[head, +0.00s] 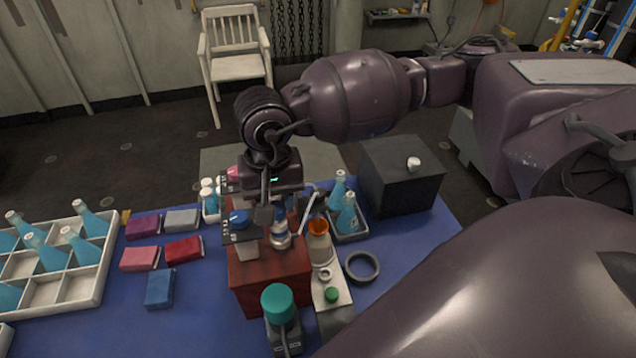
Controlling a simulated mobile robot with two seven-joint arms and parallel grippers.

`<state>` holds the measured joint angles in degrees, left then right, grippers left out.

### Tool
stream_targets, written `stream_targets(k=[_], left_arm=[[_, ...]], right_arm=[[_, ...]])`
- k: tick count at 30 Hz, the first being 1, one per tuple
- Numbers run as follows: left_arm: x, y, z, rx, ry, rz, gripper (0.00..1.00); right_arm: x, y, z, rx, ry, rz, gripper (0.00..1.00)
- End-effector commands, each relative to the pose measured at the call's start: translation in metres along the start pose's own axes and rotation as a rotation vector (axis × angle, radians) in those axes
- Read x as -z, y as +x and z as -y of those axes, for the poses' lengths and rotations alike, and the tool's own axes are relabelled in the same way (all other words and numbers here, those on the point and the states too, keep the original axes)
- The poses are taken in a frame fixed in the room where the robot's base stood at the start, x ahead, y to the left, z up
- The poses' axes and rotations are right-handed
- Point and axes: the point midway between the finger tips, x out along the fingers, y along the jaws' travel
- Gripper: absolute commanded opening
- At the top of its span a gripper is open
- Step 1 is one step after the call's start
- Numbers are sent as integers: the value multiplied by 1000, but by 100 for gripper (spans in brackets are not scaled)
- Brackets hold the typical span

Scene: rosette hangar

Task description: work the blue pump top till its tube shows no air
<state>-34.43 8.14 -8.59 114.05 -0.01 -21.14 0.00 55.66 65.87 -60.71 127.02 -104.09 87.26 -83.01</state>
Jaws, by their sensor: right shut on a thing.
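A small bottle with blue in it (281,238) stands on a red-brown block (262,282) in the middle of the table. My right gripper (268,214) comes down over it from above, shut at the bottle's top. The fingers hide most of the pump top, so its blue colour and its height are hard to make out. A pale slanting tube (309,206) shows just right of the fingers, above an orange-rimmed cup (318,229). Whether air is in the tube is too small to tell. My left gripper is out of view.
A dark panel with a blue knob (238,217) is left of the bottle. A green-topped jar (279,303) stands in front. A white crate of blue bottles (100,268), several coloured packets, a black ring (362,267) and a dark box (400,178) stand around.

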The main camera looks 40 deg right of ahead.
Motion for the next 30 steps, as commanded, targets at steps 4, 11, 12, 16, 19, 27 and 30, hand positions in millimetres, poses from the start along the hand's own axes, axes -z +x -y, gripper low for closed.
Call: stream_targets(k=[4,11,12,16,19,27,30], left_arm=[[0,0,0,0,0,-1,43],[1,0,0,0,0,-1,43],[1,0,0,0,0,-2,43],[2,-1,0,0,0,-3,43],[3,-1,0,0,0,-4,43],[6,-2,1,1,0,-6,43],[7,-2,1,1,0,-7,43]], right_arm=[[0,0,0,0,0,0,20],[0,0,0,0,0,0,20],[0,0,0,0,0,0,20],[0,-3,0,0,0,0,20],[0,-5,0,0,0,0,20],[0,-11,0,1,0,-1,20],[0,-13,0,1,0,-1,20]])
